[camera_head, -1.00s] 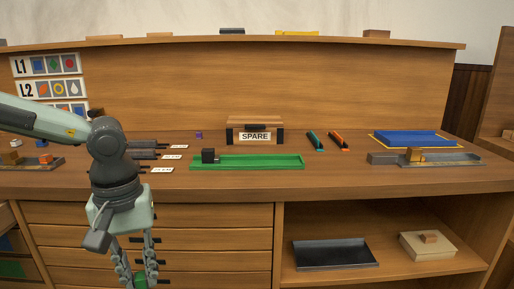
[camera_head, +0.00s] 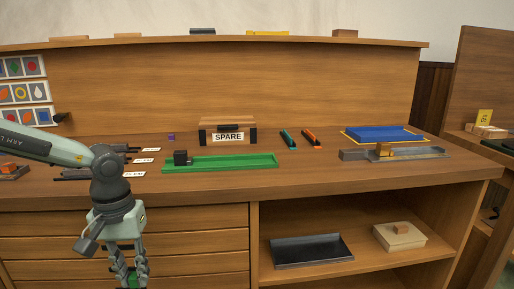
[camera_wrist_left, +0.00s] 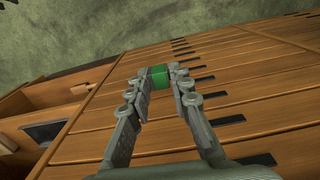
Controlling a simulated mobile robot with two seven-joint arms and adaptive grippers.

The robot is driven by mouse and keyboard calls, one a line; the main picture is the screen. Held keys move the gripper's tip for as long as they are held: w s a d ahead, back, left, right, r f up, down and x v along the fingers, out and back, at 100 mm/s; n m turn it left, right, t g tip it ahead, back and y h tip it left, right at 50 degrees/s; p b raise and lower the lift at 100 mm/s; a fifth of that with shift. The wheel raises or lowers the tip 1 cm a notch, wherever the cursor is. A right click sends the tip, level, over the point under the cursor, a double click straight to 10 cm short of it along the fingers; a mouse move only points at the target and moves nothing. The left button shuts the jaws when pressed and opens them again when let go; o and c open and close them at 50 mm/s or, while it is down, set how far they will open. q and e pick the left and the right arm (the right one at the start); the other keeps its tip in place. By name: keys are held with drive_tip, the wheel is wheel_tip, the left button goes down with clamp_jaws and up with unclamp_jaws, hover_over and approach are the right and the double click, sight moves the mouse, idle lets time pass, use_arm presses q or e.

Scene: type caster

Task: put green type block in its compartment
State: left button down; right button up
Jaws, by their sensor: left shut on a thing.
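My left gripper (camera_head: 130,272) hangs in front of the drawer fronts, below the bench top, in the head view. It is shut on a green type block (camera_wrist_left: 159,77), which shows between the fingertips in the left wrist view, where the gripper (camera_wrist_left: 158,80) points at the drawers. In the head view only a bit of the green block (camera_head: 133,281) shows low between the fingers. No compartment for the block can be made out. My right gripper is out of view.
On the bench lie a green tray (camera_head: 235,163) with a dark block (camera_head: 180,157), a SPARE box (camera_head: 228,131), a blue tray (camera_head: 380,133) and a metal composing stick (camera_head: 410,153). An open shelf below holds a black tray (camera_head: 312,250) and a pale box (camera_head: 399,237).

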use_arm(q)
drive_tip(key=s+a+r+n, duration=0.1)
drive_tip(key=a+r+n, duration=0.1)
drive_tip(key=a, duration=0.6)
drive_tip(key=a+r+n, duration=0.2)
drive_tip(key=a+r, duration=0.1)
drive_tip(key=a, duration=0.4)
drive_tip(key=shift+s+a+f+n, duration=1.3)
drive_tip(key=shift+s+a+f, duration=1.7)
drive_tip(key=shift+s+a, duration=0.65)
drive_tip(key=w+d+f+m, duration=0.1)
drive_tip(key=d+f, duration=0.1)
drive_tip(key=d, duration=0.4)
drive_tip(key=w+d+f+m, duration=0.1)
drive_tip(key=d+f, duration=0.2)
drive_tip(key=d, duration=0.4)
drive_tip(key=w+d+r+m, duration=0.2)
drive_tip(key=d, duration=0.5)
drive_tip(key=w+d+r+m, duration=0.2)
drive_tip(key=w+d+m, duration=0.1)
drive_tip(key=d, duration=0.5)
drive_tip(key=shift+m, duration=0.3)
